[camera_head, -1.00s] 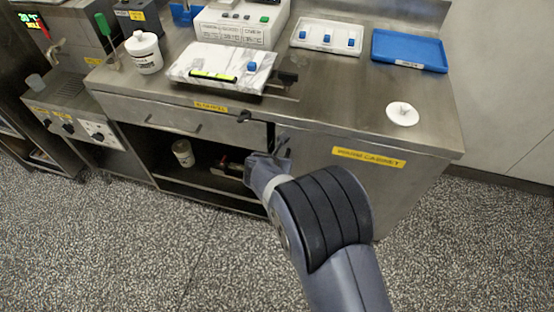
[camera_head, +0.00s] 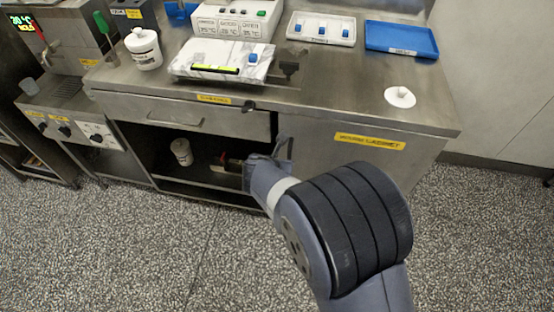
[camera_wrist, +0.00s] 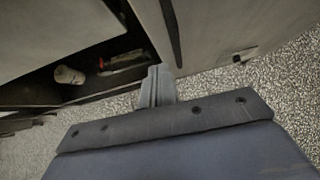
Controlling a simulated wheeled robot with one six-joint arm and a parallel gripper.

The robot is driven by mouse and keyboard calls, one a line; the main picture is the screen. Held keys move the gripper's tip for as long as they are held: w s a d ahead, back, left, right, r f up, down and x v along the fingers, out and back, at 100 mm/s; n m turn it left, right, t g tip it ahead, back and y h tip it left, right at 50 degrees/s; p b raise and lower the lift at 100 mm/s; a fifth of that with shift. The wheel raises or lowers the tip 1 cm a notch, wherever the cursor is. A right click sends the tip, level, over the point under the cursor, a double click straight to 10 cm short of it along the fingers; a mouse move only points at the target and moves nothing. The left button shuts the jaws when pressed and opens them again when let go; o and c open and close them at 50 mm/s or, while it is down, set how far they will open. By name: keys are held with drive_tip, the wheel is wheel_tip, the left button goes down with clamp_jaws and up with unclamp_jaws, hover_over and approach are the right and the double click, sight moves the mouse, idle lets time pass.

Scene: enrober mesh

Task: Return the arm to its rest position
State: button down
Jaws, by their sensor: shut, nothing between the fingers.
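My gripper (camera_head: 268,165) is in front of the steel bench, near the right side of the open cabinet bay, with my arm reaching up from the lower right. In the wrist view my gripper (camera_wrist: 157,72) shows its fingers close together with nothing held. The fingertips are small and partly hidden by my arm in the head view.
The steel bench (camera_head: 350,100) carries a marble board (camera_head: 215,62), a white jar (camera_head: 143,48), a blue tray (camera_head: 400,38) and a white disc (camera_head: 399,97). The open bay holds a white container (camera_head: 182,152) and a red item (camera_head: 221,159). The speckled floor is clear.

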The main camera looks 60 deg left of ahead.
drive_tip(key=shift+v, duration=2.35)
drive_tip(key=shift+w, duration=0.1)
